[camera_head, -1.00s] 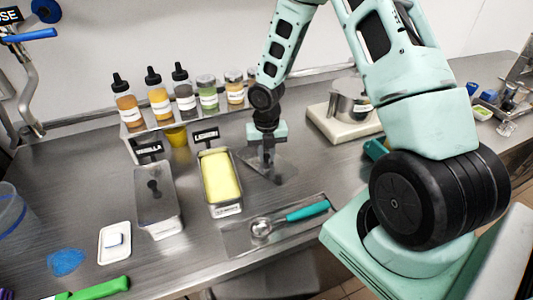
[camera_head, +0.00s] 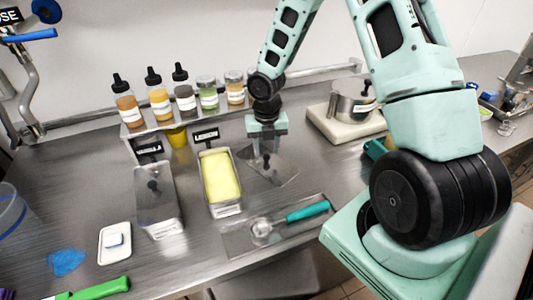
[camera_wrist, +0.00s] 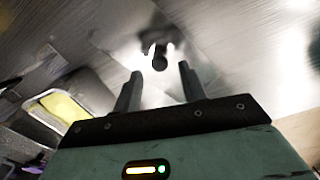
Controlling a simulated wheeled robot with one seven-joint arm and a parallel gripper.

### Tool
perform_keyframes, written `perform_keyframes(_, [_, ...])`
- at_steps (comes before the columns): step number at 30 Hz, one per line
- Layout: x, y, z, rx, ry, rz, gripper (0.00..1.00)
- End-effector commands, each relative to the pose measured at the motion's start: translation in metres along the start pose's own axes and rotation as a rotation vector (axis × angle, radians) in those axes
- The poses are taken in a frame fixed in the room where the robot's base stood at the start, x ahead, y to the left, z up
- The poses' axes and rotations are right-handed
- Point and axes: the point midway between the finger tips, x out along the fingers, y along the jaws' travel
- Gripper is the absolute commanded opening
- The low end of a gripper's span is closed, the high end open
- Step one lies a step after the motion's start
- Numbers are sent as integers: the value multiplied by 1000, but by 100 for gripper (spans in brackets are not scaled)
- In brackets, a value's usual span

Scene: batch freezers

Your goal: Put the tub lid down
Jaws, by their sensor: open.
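The clear tub lid (camera_head: 279,177) lies flat on the steel counter, right of the open tub of yellow ice cream (camera_head: 220,178). Its dark knob shows in the wrist view (camera_wrist: 160,58), just beyond my fingertips. My gripper (camera_head: 266,152) points down above the lid. Its fingers are apart in the wrist view (camera_wrist: 159,78), with nothing held between them. The lid's edges blend with the shiny counter.
A lidded tub (camera_head: 157,205) stands left of the yellow one. A scoop with a teal handle (camera_head: 307,211) lies on a tray in front. Bottles and jars line a rack (camera_head: 135,133) behind. A steel pot (camera_head: 351,103) stands on a pale block at the back right.

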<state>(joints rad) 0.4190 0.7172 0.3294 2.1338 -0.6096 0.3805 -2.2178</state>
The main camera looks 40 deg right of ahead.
Motion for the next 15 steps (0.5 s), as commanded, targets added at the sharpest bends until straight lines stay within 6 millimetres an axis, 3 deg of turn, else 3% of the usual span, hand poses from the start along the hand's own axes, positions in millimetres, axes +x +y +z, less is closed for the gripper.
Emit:
perform_keyframes(6, [-49,-1,1,3,-4,1,42])
perform_keyframes(15, [-88,0,0,1,-1,0,42])
